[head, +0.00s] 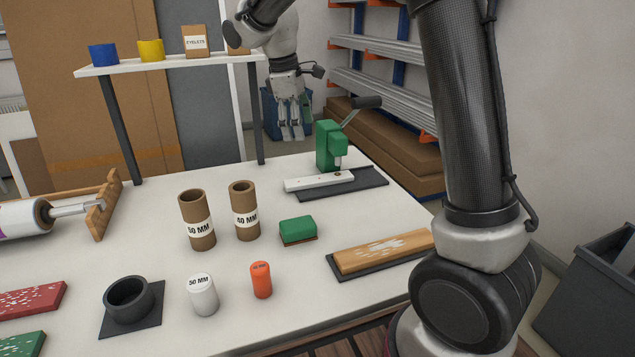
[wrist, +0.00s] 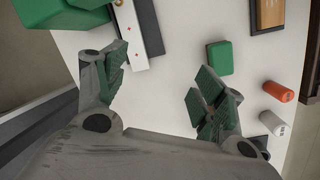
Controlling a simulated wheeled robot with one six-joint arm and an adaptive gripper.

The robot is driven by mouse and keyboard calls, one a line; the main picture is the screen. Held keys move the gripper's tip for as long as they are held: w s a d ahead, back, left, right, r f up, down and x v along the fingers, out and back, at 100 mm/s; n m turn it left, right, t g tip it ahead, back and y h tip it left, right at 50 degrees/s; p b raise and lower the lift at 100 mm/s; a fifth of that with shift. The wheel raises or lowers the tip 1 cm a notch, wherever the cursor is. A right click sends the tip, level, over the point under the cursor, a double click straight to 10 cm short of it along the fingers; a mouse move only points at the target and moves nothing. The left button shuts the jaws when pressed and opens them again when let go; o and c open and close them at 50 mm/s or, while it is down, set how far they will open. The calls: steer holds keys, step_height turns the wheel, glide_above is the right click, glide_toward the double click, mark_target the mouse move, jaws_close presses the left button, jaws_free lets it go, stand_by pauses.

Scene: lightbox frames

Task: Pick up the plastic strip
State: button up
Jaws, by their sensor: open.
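The plastic strip (head: 312,183) is a narrow white bar lying at the foot of a green hand press (head: 328,146), along a dark base plate (head: 360,184). In the wrist view the strip (wrist: 130,40) shows at the upper left with small red marks, and its far part runs out of the picture.
A green block (head: 298,230), two cardboard tubes (head: 197,225) (head: 243,215), a white cylinder (head: 202,297) and an orange cylinder (head: 261,281) stand on the white table (head: 230,285). A wooden block (head: 382,250) lies at the right. A raised shelf (head: 175,62) stands at the back left.

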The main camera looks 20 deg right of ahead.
steer(key=w+a+f+n, duration=0.2)
steer(key=w+a+f, duration=0.1)
steer(key=a+f, duration=0.2)
steer(key=w+a+f+n+h, duration=0.1)
steer(key=w+a+f+n, duration=0.1)
steer(key=w+a+f, duration=0.1)
steer(key=w+a+f+n+h, duration=0.1)
steer(key=w+a+f+n, duration=0.1)
steer(key=a+f, duration=0.4)
steer(key=shift+w+a+f+g, duration=0.35)
steer(key=shift+w+f+g, duration=0.05)
steer(key=shift+f, duration=0.3)
glide_above(291, 183)
steer(key=a, duration=0.3)
steer(key=shift+w, duration=0.1)
steer(key=x, duration=0.5)
steer(key=shift+d+f, duration=0.1)
steer(key=shift+d, duration=0.2)
steer(key=c, duration=1.2)
steer(key=shift+c, duration=0.2)
